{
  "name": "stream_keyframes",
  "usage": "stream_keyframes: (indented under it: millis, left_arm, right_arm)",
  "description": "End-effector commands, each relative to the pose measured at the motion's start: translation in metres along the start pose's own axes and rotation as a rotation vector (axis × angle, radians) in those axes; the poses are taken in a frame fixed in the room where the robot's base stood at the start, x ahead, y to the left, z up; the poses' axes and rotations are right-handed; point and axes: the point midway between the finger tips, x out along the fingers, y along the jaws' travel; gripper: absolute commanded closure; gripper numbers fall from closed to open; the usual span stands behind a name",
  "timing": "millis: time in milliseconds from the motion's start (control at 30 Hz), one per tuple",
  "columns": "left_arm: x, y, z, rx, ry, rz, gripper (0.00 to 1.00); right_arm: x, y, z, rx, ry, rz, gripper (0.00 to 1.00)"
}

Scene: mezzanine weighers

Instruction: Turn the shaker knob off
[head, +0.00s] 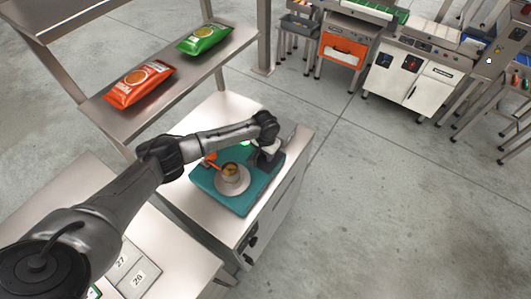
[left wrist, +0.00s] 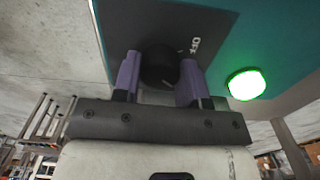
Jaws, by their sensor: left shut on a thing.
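The shaker (head: 222,205) is a teal machine on the steel bench, with a round pale plate and a small brown-topped cup on it. Its black knob (left wrist: 160,62) shows in the left wrist view on a dark panel. A small pale mark on the knob's right side lies near the "OFF" lettering. A green lamp (left wrist: 247,84) glows to the right of the knob. My left gripper (left wrist: 159,78) is shut on the knob, one purple finger on each side. In the head view, my left gripper (head: 266,154) is at the shaker's back right and hides the knob. My right gripper is not in view.
A shelf above the bench holds an orange bag (head: 138,84) and a green bag (head: 204,39). An orange item (head: 211,157) is by the shaker's back edge. Numbered plates (head: 127,266) lie on the near bench. Open floor is to the right; other machines stand behind.

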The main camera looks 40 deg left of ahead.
Motion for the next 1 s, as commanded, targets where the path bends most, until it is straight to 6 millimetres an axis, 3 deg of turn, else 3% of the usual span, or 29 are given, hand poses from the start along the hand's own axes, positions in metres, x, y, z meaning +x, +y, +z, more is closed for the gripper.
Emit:
stream_keyframes:
  millis: [133,467,1000]
  left_arm:
    - [0.0,0.0,0.0,0.0,0.0,0.0,0.85]
    - [-0.003,0.0,0.0,-0.068,-0.001,0.001,0.85]
    - [-0.004,0.001,0.001,-0.537,-0.005,0.001,0.85]
  right_arm:
    - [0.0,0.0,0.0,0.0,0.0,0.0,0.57]
    - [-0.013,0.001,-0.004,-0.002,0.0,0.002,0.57]
    - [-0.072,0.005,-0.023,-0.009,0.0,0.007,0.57]
